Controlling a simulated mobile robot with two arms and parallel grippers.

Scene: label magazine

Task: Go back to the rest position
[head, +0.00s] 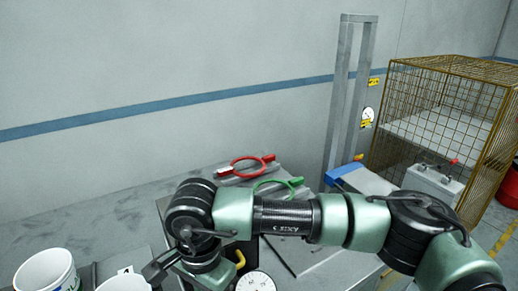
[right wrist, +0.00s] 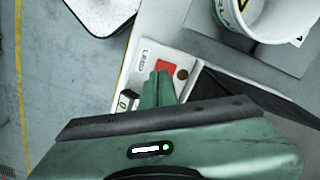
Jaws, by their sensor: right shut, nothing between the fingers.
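My right arm (head: 285,218) reaches in from the right in the head view and bends down at the wrist, left of the picture's middle. In the right wrist view my right gripper (right wrist: 157,80) is shut and empty, its green fingers together. The fingertips are over a white panel that carries a red square (right wrist: 166,66), a small label (right wrist: 146,54) and a brown round spot (right wrist: 181,73). Whether the tips touch the panel I cannot tell. My left gripper is not in view.
A red ring tool (head: 247,166) and a green ring tool (head: 278,186) lie on the bench (head: 100,215) behind my arm. A white bucket (head: 45,272) is at the front left. A round dial (head: 256,282) is below my arm. A wire cage (head: 445,110) stands right.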

